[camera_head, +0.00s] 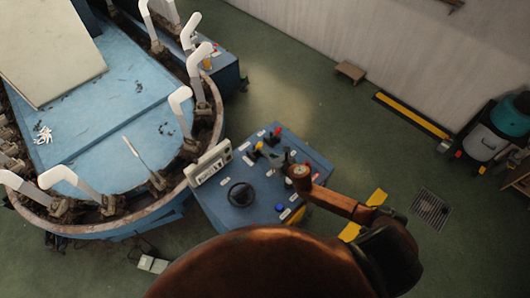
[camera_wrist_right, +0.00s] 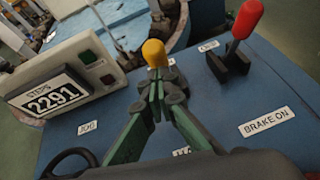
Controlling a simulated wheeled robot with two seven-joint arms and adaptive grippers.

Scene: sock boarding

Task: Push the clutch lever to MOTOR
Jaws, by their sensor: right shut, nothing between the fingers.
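The control console (camera_head: 222,208) stands in the middle of the head view. A lever with a yellow knob (camera_wrist_right: 155,53), which I take as the clutch lever, rises from its top; the knob also shows in the head view (camera_head: 259,146). My right gripper (camera_wrist_right: 159,90) is shut and empty, its green fingers together at the lever, just on the near side of the knob. I cannot tell whether they touch. A JOG label (camera_wrist_right: 87,127) lies to the left; another label, starting with M, is mostly hidden behind the gripper. My left gripper is not in view.
A red-knobbed lever (camera_wrist_right: 246,20) stands to the right, near a BRAKE ON label (camera_wrist_right: 266,121). A counter box (camera_wrist_right: 65,85) reads STEPS 2291. A black handwheel (camera_head: 241,194) sits on the console. The blue machine (camera_head: 105,120) with white sock forms is to the left.

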